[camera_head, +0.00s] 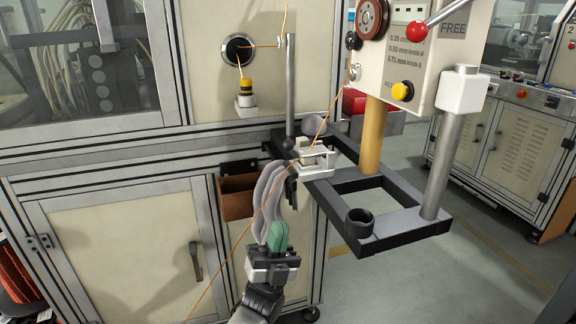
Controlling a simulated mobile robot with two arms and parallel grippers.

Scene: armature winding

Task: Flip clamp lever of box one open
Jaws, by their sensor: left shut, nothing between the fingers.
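A small white clamp block (314,160) sits on the dark frame at the middle, with a dark grey ball-ended lever (286,144) at its left. I cannot tell whether this lever is open or closed. A white control box (415,55) stands above, marked FREE, with a lever ending in a red ball (418,30). No number on either box can be read. My left gripper (276,168) reaches up from the bottom, just below and left of the clamp block. It is shut and empty; its exact fingertips are hard to make out. My right gripper is not in view.
Orange wire runs from the cabinet eyelet (238,50) past the clamp block and down beside my left arm. An upright grey rod (291,85) and a tan post (373,135) stand close by. A brown bin (237,196) hangs at left. Open floor lies right of the frame.

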